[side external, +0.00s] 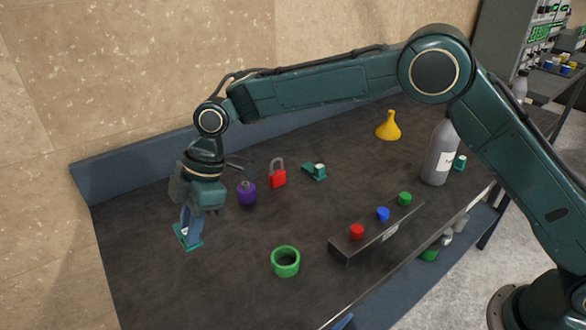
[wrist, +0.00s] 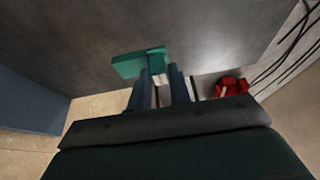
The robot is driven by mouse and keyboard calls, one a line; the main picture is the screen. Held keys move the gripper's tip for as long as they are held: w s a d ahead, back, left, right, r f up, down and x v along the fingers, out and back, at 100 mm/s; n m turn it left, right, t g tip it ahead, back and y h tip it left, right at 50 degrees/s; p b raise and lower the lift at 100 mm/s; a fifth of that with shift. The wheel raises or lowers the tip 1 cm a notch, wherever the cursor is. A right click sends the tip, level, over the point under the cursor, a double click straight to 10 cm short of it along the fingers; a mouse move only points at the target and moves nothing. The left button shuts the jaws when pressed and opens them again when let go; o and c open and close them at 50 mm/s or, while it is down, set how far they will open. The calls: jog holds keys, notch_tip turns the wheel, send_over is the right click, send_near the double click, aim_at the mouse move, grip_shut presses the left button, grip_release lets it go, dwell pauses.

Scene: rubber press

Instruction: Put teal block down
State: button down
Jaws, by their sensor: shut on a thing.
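The teal block (side external: 187,244) is a flat teal piece with a pale part on top, at the left end of the dark table. It also shows in the wrist view (wrist: 138,62), just beyond my fingertips. My gripper (side external: 188,230) points down over it and is shut on its pale part, which shows between the fingers in the wrist view (wrist: 163,80). The block is at or very close to the table top; I cannot tell whether it touches.
A purple object (side external: 246,193), a red padlock (side external: 277,174) and another teal piece (side external: 316,171) stand right of my gripper. A green ring (side external: 285,261) lies nearer the front. A box with coloured buttons (side external: 376,235) is further right. The table (side external: 150,285) in front of the block is clear.

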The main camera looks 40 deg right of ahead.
jog(key=shift+f, duration=3.35)
jog(key=shift+f, duration=0.1)
jog(key=c, duration=1.3)
grip_release()
jog(key=v, duration=1.2)
jog(key=shift+d, duration=0.1)
